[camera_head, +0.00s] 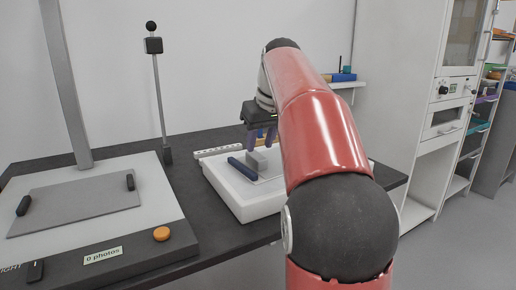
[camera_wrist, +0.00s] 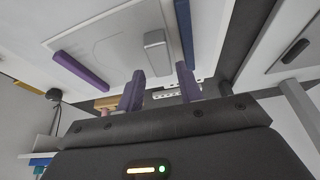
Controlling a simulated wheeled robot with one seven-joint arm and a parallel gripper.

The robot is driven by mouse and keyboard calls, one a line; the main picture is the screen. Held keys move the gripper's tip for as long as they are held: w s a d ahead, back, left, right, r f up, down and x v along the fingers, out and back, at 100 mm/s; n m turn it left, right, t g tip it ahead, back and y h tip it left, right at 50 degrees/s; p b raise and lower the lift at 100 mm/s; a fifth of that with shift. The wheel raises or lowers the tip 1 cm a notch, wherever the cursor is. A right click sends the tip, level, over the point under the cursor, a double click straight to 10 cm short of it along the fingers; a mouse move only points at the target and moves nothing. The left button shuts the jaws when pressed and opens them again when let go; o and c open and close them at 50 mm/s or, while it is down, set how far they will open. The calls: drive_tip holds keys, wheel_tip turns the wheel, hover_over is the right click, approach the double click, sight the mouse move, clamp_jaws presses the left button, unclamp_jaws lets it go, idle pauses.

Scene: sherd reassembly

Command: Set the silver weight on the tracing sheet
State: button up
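The silver weight (camera_head: 258,160) is a small grey block on the white box (camera_head: 240,205). In the wrist view the weight (camera_wrist: 155,48) lies flat on the white top, on or beside a thin-outlined pale sheet (camera_wrist: 108,42), which looks like the tracing sheet; I cannot tell how much of it is on the sheet. My gripper (camera_head: 261,136) is just above the weight, pointing down, with its two purple fingers apart. In the wrist view the gripper (camera_wrist: 161,88) shows nothing held between its fingers. My arm hides the box's right part.
A dark blue bar (camera_head: 242,169) lies left of the weight; bars (camera_wrist: 82,72) and (camera_wrist: 187,35) flank the sheet in the wrist view. A white perforated strip (camera_head: 218,151) lies behind the box. A photo stand (camera_head: 150,215) with a grey plate fills the left table.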

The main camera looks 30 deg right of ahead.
drive_tip(key=p+v, duration=0.1)
drive_tip(key=v, duration=0.7)
drive_tip(key=shift+p, duration=0.4)
drive_tip(key=shift+a+f, duration=0.1)
drive_tip(key=s+a+f, duration=0.7)
drive_tip(key=s+f, duration=0.4)
drive_tip(key=f, duration=0.1)
drive_tip(key=s+a+f+t, duration=0.1)
drive_tip(key=s+a+f, duration=0.7)
drive_tip(key=s+f, duration=0.3)
wheel_tip(320, 180, down, 2)
drive_tip(key=shift+a+f, duration=0.15)
drive_tip(key=shift+a, duration=0.15)
